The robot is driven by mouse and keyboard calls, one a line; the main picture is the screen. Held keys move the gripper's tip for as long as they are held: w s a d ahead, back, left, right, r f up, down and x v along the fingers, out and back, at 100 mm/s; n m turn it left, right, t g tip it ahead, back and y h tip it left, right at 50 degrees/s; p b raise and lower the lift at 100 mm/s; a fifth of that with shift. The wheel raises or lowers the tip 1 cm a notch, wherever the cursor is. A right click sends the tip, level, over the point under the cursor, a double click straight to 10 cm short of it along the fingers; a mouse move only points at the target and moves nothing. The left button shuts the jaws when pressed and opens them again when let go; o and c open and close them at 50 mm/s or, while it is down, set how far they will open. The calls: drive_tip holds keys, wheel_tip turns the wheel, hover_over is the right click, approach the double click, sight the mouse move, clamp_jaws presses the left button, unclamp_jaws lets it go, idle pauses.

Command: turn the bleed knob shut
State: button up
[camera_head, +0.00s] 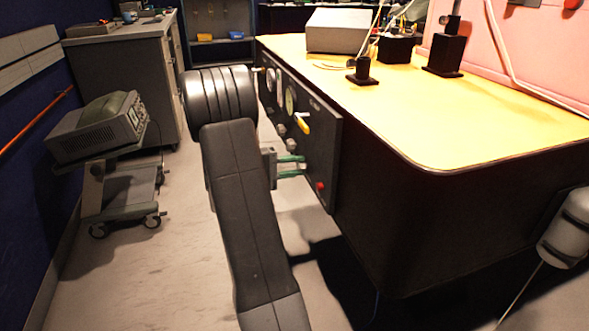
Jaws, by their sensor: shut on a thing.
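The dark control panel (325,125) hangs on the side of the bench, facing left. My gripper (303,166), with two green fingers, reaches to the lower part of this panel from the left. Its fingertips are at the panel face, shut on what appears to be the bleed knob. Just above are small grey knobs (291,143) and a yellow-handled lever (302,124). A red knob or button (320,186) sits below and right of the fingers.
Round gauges (290,99) sit higher on the panel. The yellow-topped bench (450,120) carries a grey box (338,31) and black stands (445,53). A wheeled cart with an instrument (100,127) stands left. Floor between cart and arm is clear.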

drive_tip(key=shift+f, duration=0.1)
drive_tip(key=o, duration=1)
drive_tip(key=shift+c, duration=0.2)
drive_tip(key=p+v, duration=0.3)
drive_tip(key=v, duration=1.1)
drive_tip(key=shift+d, duration=0.15)
drive_tip(key=b+x, duration=0.3)
drive_tip(key=x, duration=1)
drive_tip(key=shift+w+d, duration=0.1)
drive_tip(key=shift+d, duration=0.25)
drive_tip(key=shift+a, duration=0.1)
